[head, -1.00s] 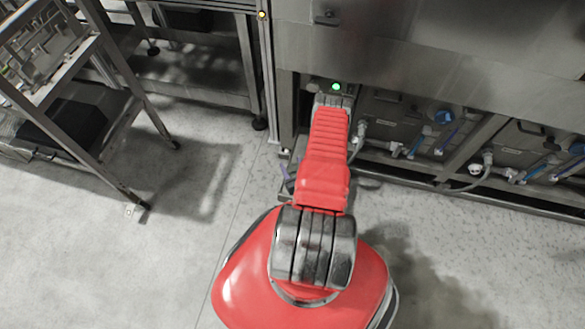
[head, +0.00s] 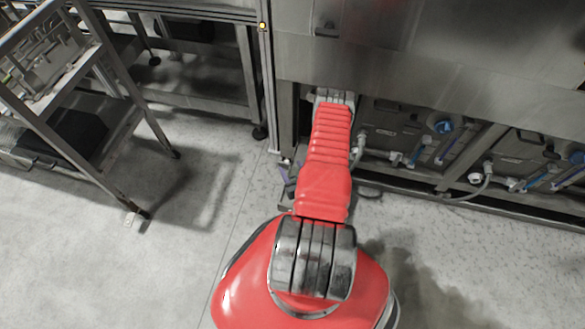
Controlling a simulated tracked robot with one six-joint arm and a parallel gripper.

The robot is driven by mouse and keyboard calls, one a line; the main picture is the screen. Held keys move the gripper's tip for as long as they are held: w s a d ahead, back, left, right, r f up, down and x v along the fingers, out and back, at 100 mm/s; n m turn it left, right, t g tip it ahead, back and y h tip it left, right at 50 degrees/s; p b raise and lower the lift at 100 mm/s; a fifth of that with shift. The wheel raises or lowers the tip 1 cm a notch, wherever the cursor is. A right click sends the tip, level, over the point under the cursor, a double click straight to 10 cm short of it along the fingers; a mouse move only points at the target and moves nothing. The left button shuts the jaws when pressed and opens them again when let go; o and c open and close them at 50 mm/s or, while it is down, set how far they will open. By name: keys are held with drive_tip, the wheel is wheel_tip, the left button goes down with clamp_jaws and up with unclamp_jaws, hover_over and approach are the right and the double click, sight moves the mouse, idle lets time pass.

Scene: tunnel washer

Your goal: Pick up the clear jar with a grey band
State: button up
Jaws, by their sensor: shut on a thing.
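My red ribbed arm reaches from my base toward the low opening under the washer, and its far end stands at the front of the machine. My gripper is not visible; the arm hides the space beneath and behind it. A dark shape with a small purplish patch shows at the left side of the arm, too small and covered to identify. I cannot make out the clear jar with a grey band in this view.
The steel washer housing (head: 430,60) stands ahead, with grey units (head: 395,125), blue fittings and hoses in its lower bay. A metal rack (head: 110,115) stands at left, a steel bench (head: 190,75) behind it. The floor (head: 195,260) at front left is clear.

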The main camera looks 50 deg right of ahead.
drive_tip(key=shift+w+r, duration=0.1)
drive_tip(key=w+a+r+n+t+y, duration=0.1)
drive_tip(key=w+a+r+n+y, duration=0.1)
drive_tip(key=w+r, duration=0.95)
drive_tip(key=w+a+r+n+t+y, duration=0.1)
drive_tip(key=w+a+r+y, duration=0.15)
drive_tip(key=w+r, duration=0.95)
drive_tip(key=w+a+r+n+y, duration=0.2)
drive_tip(key=w+a+r+n, duration=0.1)
drive_tip(key=a+r, duration=2.2)
wheel_tip(320, 180, up, 4)
drive_tip(key=shift+w+f, duration=0.15)
drive_tip(key=shift+y, duration=0.25)
